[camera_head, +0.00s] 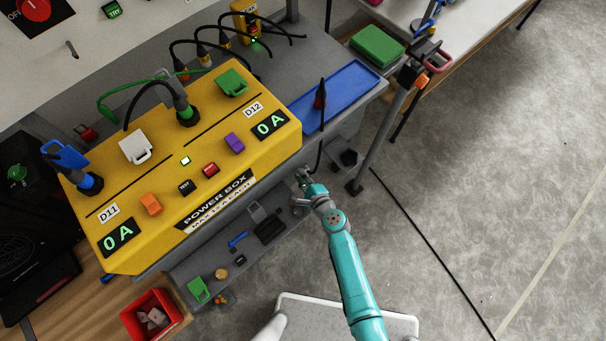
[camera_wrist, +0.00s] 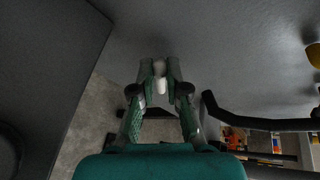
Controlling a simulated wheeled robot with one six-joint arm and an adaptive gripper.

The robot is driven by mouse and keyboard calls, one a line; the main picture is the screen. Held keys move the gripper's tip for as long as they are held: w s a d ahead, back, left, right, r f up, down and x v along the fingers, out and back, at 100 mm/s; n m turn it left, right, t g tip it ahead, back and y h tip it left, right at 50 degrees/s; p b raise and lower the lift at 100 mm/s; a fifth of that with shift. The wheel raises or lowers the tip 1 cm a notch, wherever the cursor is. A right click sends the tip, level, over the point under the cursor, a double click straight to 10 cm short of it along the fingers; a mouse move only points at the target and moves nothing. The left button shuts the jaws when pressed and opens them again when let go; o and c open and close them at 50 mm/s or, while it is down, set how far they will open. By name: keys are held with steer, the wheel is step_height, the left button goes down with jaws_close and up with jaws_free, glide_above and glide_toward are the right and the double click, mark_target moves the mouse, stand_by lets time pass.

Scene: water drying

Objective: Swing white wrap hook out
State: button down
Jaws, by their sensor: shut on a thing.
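My gripper (camera_head: 304,180) is at the end of the teal arm, low by the front right corner of the grey bench below the yellow power box. In the wrist view, my gripper (camera_wrist: 160,74) has its two fingers closed around a small white piece, the white wrap hook (camera_wrist: 160,84). The hook lies between the fingertips, close to a dark grey surface. Its far end and its mount are hidden by the fingers. In the head view I cannot make out the hook apart from the gripper.
The yellow power box (camera_head: 205,150) stands on the bench, left of my gripper. A blue tray (camera_head: 345,92) lies behind it. A black cable (camera_head: 430,245) runs over the floor. A dark curved bar (camera_wrist: 255,124) is right of my fingers.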

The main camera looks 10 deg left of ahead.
steer(key=shift+s+f, duration=0.1)
steer(key=shift+f, duration=0.05)
stand_by(0.5)
steer(key=c, duration=1.2)
jaws_free()
steer(key=v, duration=1.2)
steer(key=shift+a, duration=0.15)
